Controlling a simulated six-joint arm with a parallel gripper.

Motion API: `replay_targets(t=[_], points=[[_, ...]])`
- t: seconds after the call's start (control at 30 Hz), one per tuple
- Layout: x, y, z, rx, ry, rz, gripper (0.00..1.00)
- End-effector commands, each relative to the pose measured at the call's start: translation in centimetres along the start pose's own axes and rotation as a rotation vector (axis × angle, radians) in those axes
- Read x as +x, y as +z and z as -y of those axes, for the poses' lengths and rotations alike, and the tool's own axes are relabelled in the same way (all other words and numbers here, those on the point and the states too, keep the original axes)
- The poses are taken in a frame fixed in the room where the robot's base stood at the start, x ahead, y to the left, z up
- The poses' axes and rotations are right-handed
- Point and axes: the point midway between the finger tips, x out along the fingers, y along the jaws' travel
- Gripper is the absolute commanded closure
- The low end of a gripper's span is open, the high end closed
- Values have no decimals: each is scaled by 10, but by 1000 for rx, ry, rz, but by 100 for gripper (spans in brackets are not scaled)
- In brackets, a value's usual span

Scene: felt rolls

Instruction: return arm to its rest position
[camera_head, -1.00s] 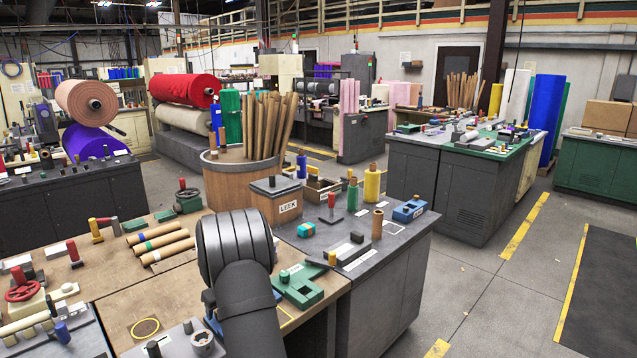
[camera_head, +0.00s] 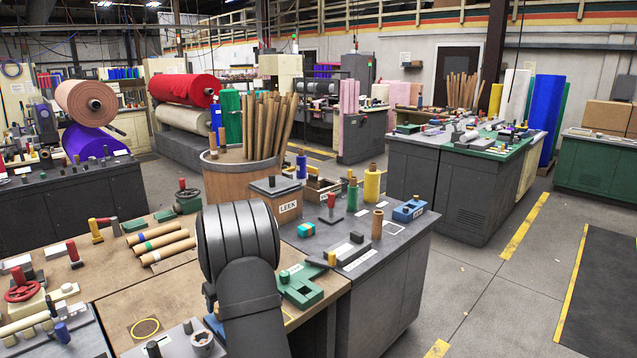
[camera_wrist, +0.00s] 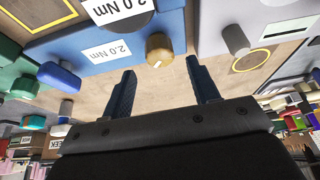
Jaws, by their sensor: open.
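My arm (camera_head: 240,245) rises from the bottom edge in the head view, dark grey, in front of the near workbench (camera_head: 176,296). It hides my fingers in that view. In the wrist view my gripper (camera_wrist: 163,88) is open, with its two dark blue fingers apart and nothing between them. A blue block labelled 2.0 Nm (camera_wrist: 105,50) with a brass-coloured knob (camera_wrist: 159,48) lies beyond the fingertips, apart from them as far as I can tell.
Cardboard tubes (camera_head: 160,247) lie left of my arm. A wooden barrel of tubes (camera_head: 218,182) and a box labelled LEEK (camera_head: 287,208) stand behind it. A green fixture (camera_head: 299,290) is close on the right. The floor (camera_head: 490,290) at right is mostly clear.

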Motion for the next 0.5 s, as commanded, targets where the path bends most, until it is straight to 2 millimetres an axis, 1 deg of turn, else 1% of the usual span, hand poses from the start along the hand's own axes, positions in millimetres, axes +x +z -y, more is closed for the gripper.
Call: replay_targets(t=[0.03,0.5], points=[[-11,-1,0,0,1,-3,45],[-102,-1,0,0,1,-3,45]])
